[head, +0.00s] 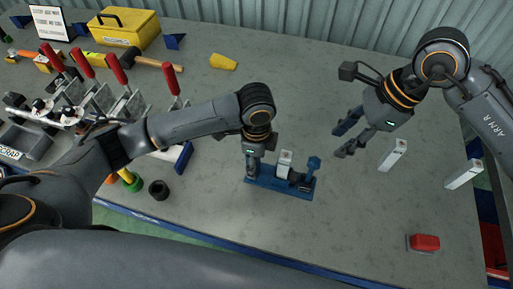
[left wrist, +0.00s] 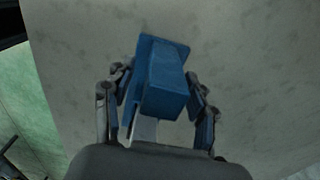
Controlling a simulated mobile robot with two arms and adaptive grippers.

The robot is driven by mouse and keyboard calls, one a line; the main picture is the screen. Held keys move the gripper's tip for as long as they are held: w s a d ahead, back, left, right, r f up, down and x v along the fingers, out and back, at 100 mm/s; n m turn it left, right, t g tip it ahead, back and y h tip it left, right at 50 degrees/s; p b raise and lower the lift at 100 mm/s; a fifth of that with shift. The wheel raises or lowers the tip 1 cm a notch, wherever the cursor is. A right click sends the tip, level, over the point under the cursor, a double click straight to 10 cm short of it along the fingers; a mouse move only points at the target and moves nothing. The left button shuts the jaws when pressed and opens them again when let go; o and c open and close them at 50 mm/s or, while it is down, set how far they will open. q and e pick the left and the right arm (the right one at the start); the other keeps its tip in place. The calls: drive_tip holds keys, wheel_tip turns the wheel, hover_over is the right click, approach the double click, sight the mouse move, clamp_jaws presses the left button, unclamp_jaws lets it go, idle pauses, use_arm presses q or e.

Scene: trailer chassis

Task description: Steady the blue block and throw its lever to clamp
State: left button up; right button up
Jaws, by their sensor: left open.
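The blue block (head: 262,184) is a long blue base lying on the table in front of me. A pale upright piece (head: 285,165) stands at its middle, and a blue-tipped lever (head: 314,163) stands up at its right end. My left gripper (head: 252,172) points down at the block's left end. In the left wrist view a blue upright part (left wrist: 165,85) of it lies between the fingers (left wrist: 163,115), which are open; contact cannot be told. My right gripper (head: 343,142) is open and empty, above and to the right of the lever.
Two pale posts (head: 393,155) (head: 463,173) and a red button-like box (head: 424,242) are on the right. Red-handled clamps (head: 115,68) stand at the left, with a yellow toolbox (head: 124,27) behind them. A black ring (head: 158,190) lies near the front edge.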

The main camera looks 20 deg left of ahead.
use_arm(q)
drive_tip(key=shift+f, duration=1.5)
